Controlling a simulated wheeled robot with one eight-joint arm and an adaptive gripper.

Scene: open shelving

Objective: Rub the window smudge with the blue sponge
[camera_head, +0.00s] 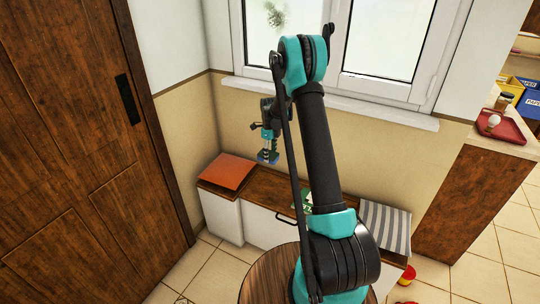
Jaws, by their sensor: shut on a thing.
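The smudge (275,14) is a dark greenish speckled patch on the left window pane, near the top of the picture. My gripper (268,148) points down in front of the wall below the window sill, above the bench. The sponge is well below the smudge and apart from the window. The fingers are small in this view, and they hide part of the sponge.
The white sill (390,113) juts out below the window. A bench (262,187) below holds an orange cushion (227,170) and a striped cushion (384,228). A round wooden table (257,287) stands in front. A wooden door (70,130) is at left; a red tray (510,130) is at right.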

